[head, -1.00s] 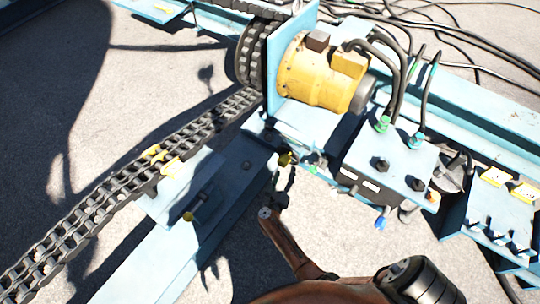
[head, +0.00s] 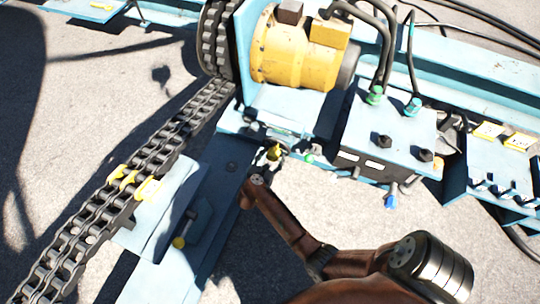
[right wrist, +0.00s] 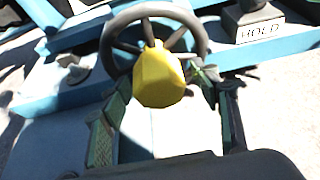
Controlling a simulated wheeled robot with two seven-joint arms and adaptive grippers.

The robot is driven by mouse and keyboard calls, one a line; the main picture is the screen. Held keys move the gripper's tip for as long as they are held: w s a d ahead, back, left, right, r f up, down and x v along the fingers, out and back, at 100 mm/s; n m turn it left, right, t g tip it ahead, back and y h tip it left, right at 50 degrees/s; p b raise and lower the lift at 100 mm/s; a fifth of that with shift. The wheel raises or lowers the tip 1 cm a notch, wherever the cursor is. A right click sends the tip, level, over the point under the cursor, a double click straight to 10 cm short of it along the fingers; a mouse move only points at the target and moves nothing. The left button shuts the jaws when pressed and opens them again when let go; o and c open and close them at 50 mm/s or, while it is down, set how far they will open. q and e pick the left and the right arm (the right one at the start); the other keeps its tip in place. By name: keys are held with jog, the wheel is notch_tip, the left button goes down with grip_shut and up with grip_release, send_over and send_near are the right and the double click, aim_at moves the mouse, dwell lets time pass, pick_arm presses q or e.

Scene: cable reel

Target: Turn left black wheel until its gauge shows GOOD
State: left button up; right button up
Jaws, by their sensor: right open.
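A black spoked wheel (right wrist: 197,24) with a yellow knob (right wrist: 160,78) in front of it fills the upper middle of the right wrist view. My right gripper (right wrist: 160,92) is open, its two fingers on either side below the wheel, the knob between them in the picture. I cannot tell whether they touch it. In the head view my right gripper (head: 266,165) is small and dark beside a yellow part (head: 274,152) below the motor. A label reading HOLD (right wrist: 262,31) shows right of the wheel; no GOOD reading is visible. My left gripper is out of view.
A yellow motor (head: 290,52) stands behind my right gripper. A blue box (head: 392,130) with hoses is to the right. A heavy chain (head: 165,150) runs down the left. Bare ground lies right of my arm.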

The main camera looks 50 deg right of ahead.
jog(key=shift+w+d, duration=0.1)
jog(key=shift+d, duration=0.05)
jog(key=shift+f, duration=0.1)
grip_shut()
dwell(0.6)
